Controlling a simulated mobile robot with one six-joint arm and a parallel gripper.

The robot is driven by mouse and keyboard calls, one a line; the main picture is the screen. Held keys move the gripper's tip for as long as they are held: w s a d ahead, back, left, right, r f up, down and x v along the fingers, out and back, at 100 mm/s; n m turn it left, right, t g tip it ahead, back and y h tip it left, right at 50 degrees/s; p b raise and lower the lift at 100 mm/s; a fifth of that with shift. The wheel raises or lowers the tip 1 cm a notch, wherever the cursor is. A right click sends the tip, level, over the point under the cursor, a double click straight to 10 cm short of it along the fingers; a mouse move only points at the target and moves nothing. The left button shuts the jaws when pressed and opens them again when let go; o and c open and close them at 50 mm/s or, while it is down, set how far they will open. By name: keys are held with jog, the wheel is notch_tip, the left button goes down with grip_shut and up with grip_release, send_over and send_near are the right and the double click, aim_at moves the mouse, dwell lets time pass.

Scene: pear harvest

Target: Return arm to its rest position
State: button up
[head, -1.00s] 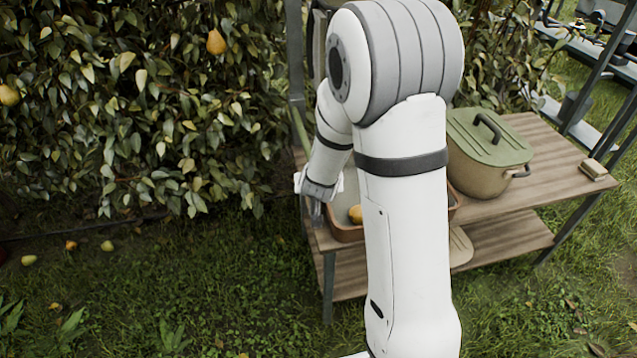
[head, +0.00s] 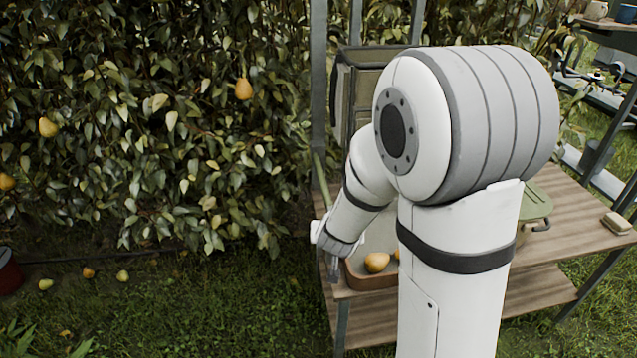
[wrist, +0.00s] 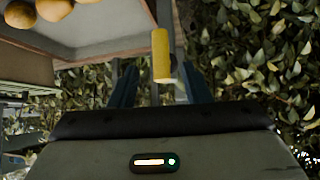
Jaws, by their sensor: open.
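My white and grey arm fills the right-centre of the head view, folded at a large grey joint. My gripper (head: 334,266) hangs at the lower end of the arm, at the left edge of a shallow brown tray (head: 372,282). In the wrist view, the gripper's two dark blue fingers (wrist: 158,88) stand apart. A yellow upright piece (wrist: 161,55) shows between or beyond them; I cannot tell whether it touches them. The tray holds pears (head: 377,262), and several show at the top left of the wrist view (wrist: 52,10).
The tray stands on a wooden shelf table (head: 570,215) with a green-lidded pot (head: 537,205) partly behind my arm. A leafy hedge with hanging pears (head: 243,89) is at left. Fallen pears (head: 122,276) and a red bucket (head: 8,272) are on the grass. Metal posts stand behind the tray.

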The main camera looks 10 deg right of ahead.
jog(key=shift+r, duration=0.1)
jog(key=s+a+r+n+g+y+p, duration=0.2)
jog(key=s+a+r+g+y, duration=0.1)
jog(key=s+r, duration=0.65)
jog(key=s+d+r+g, duration=0.1)
jog(key=s+d+r, duration=0.1)
jog(key=s, duration=0.4)
jog(key=s+d+r+g+h+p, duration=0.1)
jog(key=s+d+r+g, duration=0.1)
jog(key=s, duration=0.4)
jog(key=shift+v, duration=0.85)
jog(key=shift+d, duration=0.1)
